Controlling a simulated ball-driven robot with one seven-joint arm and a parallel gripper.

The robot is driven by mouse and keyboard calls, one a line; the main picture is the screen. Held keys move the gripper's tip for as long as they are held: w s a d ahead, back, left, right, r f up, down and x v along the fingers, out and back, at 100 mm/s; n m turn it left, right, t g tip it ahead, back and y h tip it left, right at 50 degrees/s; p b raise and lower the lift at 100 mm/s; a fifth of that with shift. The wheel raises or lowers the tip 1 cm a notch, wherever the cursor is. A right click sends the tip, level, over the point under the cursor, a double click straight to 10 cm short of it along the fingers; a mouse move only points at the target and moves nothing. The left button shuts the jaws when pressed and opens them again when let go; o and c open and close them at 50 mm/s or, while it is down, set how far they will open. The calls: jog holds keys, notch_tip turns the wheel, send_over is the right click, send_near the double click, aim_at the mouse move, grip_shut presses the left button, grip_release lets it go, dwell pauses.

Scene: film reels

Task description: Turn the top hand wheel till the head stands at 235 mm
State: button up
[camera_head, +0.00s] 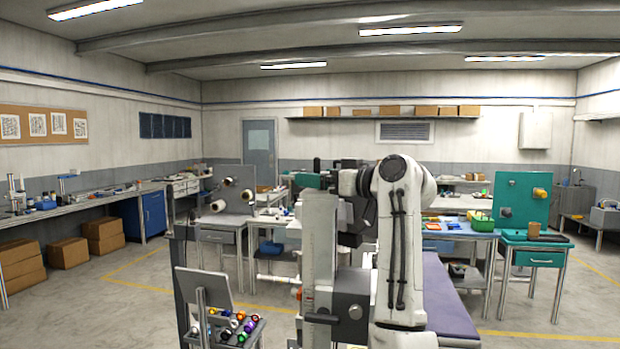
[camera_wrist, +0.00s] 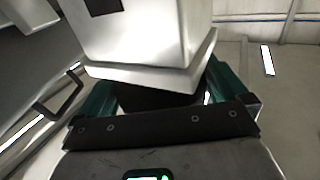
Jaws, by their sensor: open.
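My gripper (camera_wrist: 160,95) shows in the wrist view, with a dark green finger at each side set well apart, so it is open. A pale metal block (camera_wrist: 140,35) with a flared lower edge fills the upper middle of that view, in front of the fingers. I cannot tell whether they touch it. A pale upright column (camera_head: 319,235) stands left of the arm. I cannot make out the top hand wheel, the head or a millimetre scale in either view.
A small rack of coloured reels (camera_head: 238,328) stands low at front left. A purple-topped bench (camera_head: 447,300) is close behind my arm. A green panel (camera_head: 522,203) stands over a green bench at right. Open floor (camera_head: 120,300) lies at left.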

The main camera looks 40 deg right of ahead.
jog(key=c, duration=0.7)
jog(key=shift+o, duration=0.2)
jog(key=shift+m+h, duration=0.4)
jog(key=shift+h, duration=0.2)
